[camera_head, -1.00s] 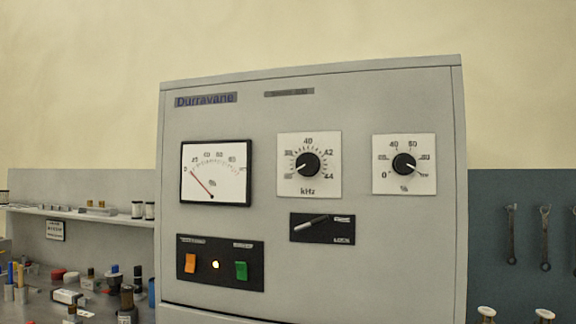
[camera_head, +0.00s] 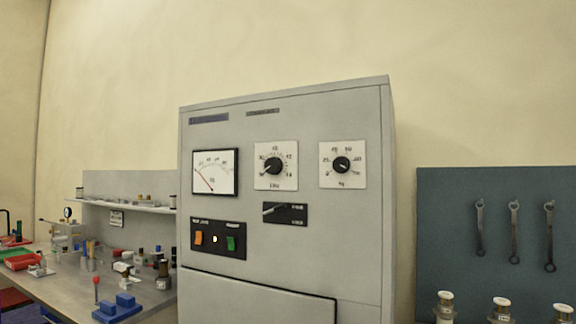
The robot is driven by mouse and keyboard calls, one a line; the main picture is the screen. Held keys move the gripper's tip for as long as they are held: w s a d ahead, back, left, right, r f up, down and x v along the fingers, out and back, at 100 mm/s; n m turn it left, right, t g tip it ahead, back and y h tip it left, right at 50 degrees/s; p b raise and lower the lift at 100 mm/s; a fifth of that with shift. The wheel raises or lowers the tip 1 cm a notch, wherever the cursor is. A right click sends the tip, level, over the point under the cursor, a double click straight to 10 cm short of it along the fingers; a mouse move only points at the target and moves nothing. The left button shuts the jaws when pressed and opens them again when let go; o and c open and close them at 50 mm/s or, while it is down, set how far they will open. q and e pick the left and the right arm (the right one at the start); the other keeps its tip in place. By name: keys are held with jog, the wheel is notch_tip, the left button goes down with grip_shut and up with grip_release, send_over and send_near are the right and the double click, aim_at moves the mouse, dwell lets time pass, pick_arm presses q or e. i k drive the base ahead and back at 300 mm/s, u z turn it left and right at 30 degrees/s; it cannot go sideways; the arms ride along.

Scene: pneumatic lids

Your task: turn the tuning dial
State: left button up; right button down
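The tuning dial (camera_head: 273,166) is a black round knob on a white square plate marked kHz, in the upper middle of a grey cabinet (camera_head: 290,230). Its white pointer is turned toward the lower left. A second black knob (camera_head: 342,164) on a white percent plate sits to its right. A needle meter (camera_head: 215,172) is to its left, its needle near the low end. Below the dial is a lever switch (camera_head: 276,209) on a black plate. Neither of my grippers shows in the head view.
A cluttered bench (camera_head: 60,283) stands at left. Wrenches (camera_head: 514,230) hang on a blue board at right, above several white-capped fittings (camera_head: 501,308).

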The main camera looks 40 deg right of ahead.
aim_at(274, 166)
jog(key=z, duration=1.55)
